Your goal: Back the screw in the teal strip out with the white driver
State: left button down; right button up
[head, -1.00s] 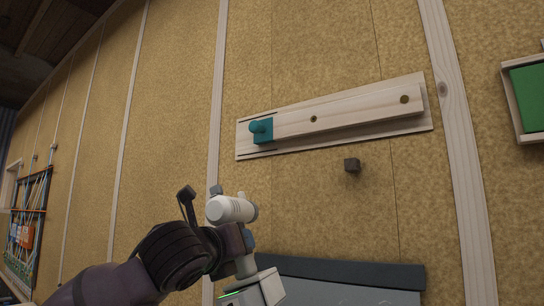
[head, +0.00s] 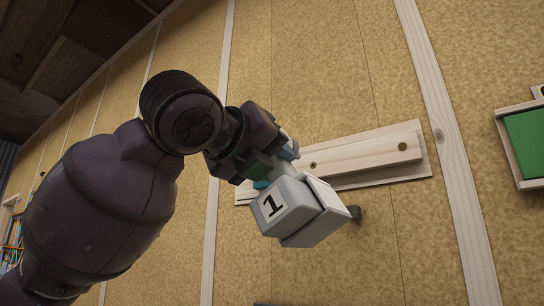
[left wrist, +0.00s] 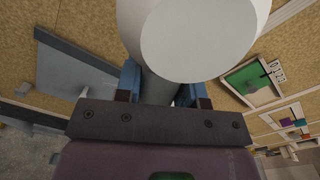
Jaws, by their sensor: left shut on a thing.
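The white driver (head: 300,212) is held by my left gripper (head: 287,152) in front of the wall; its block marked "1" faces the camera. In the left wrist view, the driver's white round body (left wrist: 200,35) fills the top, with its handle between the blue fingers of the left gripper (left wrist: 164,92). The right gripper is out of view.
A wood-framed green panel (head: 525,145) is at the right edge. A vertical wooden batten (head: 440,130) runs between it and the board. The wall above the board is clear.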

aim_at(295, 168)
pick_arm(q)
jog(key=shift+s+r, duration=0.1)
jog(key=shift+r, duration=0.1)
jog(key=shift+a+p, duration=0.1)
jog(key=shift+p, duration=0.2)
jog(key=shift+w+d+p, duration=0.25)
jog(key=shift+w+p, duration=0.1)
jog(key=shift+w, duration=0.05)
jog(key=shift+p+x, duration=0.65)
jog(key=shift+x, duration=1.65)
jog(key=shift+w+d, duration=0.4)
jog(key=shift+w, duration=0.15)
jog(key=shift+v, duration=0.8)
dwell(2.4)
